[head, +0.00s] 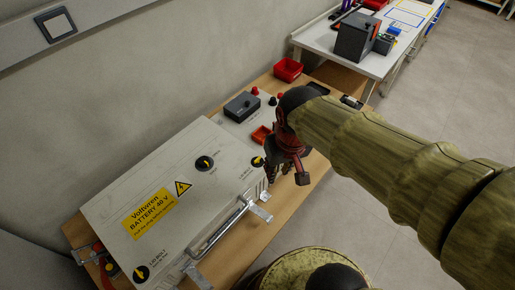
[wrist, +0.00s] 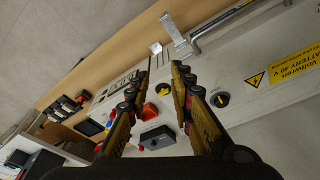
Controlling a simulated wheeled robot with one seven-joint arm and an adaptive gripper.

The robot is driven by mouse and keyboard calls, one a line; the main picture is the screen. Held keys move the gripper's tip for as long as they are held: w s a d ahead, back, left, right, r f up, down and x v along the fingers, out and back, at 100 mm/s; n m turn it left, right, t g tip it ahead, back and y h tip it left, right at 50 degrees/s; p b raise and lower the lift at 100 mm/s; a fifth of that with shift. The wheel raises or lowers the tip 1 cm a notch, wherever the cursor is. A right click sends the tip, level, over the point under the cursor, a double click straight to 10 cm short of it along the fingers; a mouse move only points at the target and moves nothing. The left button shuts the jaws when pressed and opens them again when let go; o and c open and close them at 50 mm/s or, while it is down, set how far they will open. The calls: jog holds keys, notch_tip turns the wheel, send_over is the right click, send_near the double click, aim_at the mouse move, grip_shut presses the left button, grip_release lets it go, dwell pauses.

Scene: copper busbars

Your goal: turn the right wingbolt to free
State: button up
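The right wingbolt (head: 257,162) is a black round bolt with a yellow wing at the lid's right corner. In the wrist view the wingbolt (wrist: 164,89) appears between my fingers, partly hidden. My gripper (head: 279,172) is just right of it in the head view. In the wrist view my gripper (wrist: 162,67) is open, fingers spread and empty. I cannot tell whether either finger touches the wingbolt.
A black-and-yellow knob (head: 204,163) and a left lid bolt (head: 141,273) are on the lid. A metal handle (head: 222,228) runs along the front. Floor at right is clear.

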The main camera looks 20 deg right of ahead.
jog(key=w+f+m+g+p, duration=0.3)
jog(key=w+f+m+p, duration=0.3)
jog(key=w, duration=0.5)
jog(key=m+b, duration=0.2)
jog(key=m, duration=0.2)
send_over(258, 158)
jog(key=shift+a+f+t, duration=0.1)
jog(key=shift+f+t, duration=0.2)
jog(key=shift+m, duration=0.8)
jog(key=shift+f+b, duration=1.25)
jog(key=shift+f, duration=2.65)
jog(key=shift+c, duration=0.8)
jog(key=c, duration=0.4)
grip_shut()
